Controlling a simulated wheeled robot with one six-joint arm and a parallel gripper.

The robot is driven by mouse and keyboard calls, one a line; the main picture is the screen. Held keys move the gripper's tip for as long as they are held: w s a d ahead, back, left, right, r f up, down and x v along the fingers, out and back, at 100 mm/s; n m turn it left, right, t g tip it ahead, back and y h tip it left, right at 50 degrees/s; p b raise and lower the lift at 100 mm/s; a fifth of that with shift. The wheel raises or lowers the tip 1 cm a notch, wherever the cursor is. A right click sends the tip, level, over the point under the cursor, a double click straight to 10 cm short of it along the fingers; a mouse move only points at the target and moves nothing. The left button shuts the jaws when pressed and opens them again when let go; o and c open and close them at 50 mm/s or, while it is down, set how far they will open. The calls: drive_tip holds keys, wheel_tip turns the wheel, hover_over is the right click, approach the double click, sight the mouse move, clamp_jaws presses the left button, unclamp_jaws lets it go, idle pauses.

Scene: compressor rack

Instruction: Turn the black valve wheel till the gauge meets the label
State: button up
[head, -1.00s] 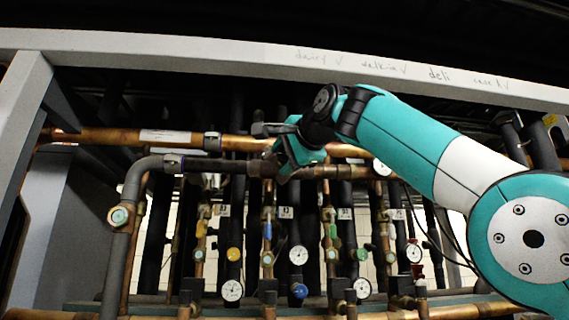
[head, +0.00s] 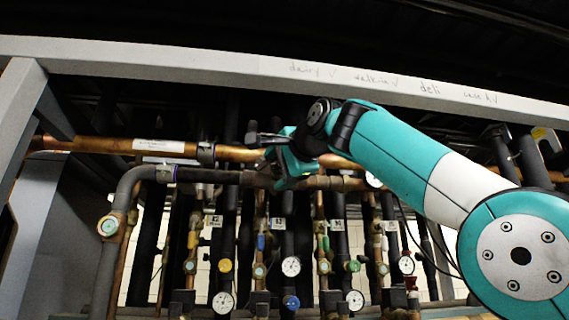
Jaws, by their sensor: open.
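My gripper (head: 262,152) is in front of the copper and grey pipes at the upper middle of the head view. It is open, and nothing shows between its jaws. White dial gauges hang among the vertical pipes below: one near the middle (head: 291,266), one lower left of it (head: 222,302), one lower right (head: 354,300) and one at the right (head: 407,265). Their readings are too small to tell. Small white labels sit above them, one of them over the middle gauge (head: 279,223). I cannot make out a black valve wheel; my gripper may hide it.
A grey beam (head: 180,60) with handwriting crosses above the rack. Coloured knobs, such as a blue one (head: 291,302) and a yellow one (head: 225,265), sit lower down.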

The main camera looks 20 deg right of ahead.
drive_tip(key=v, duration=1.7)
drive_tip(key=shift+s, duration=0.2)
